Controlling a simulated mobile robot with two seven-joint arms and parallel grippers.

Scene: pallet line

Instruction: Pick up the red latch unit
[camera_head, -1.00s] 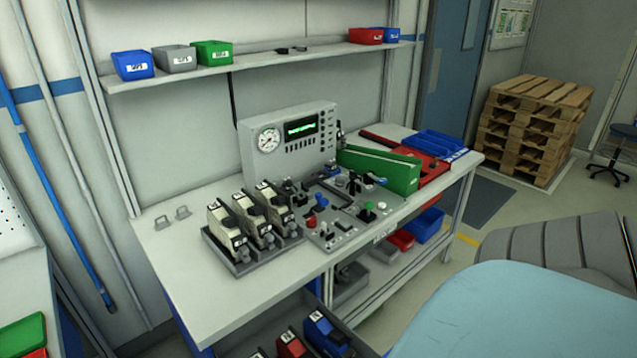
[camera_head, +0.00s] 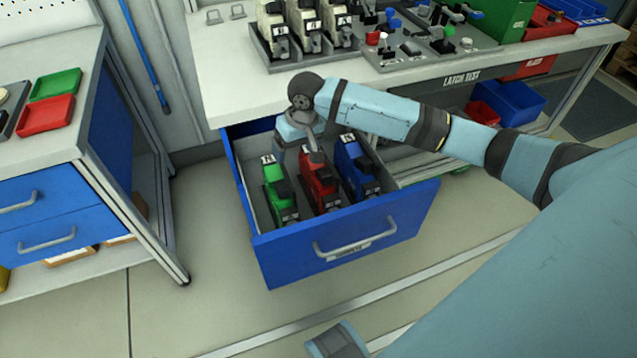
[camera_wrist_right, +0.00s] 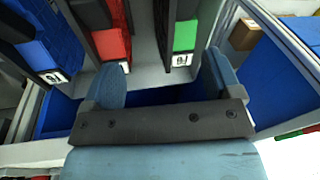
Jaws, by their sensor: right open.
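The red latch unit (camera_head: 321,188) stands in the open blue drawer (camera_head: 340,240), between a green latch unit (camera_head: 279,192) on its left and a blue latch unit (camera_head: 356,168) on its right. My right gripper (camera_head: 301,155) is open over the drawer's back part, near the red unit's rear end, which it partly hides. In the right wrist view, the open fingers (camera_wrist_right: 163,80) are empty. The red unit (camera_wrist_right: 112,42) shows beyond the left finger there, and the green unit (camera_wrist_right: 185,36) beyond the right finger.
The workbench top (camera_head: 240,80) overhangs the drawer's back. It carries a rack of cream units (camera_head: 305,28) and a latch test panel (camera_head: 430,50). A left cabinet (camera_head: 60,160) stands across clear floor.

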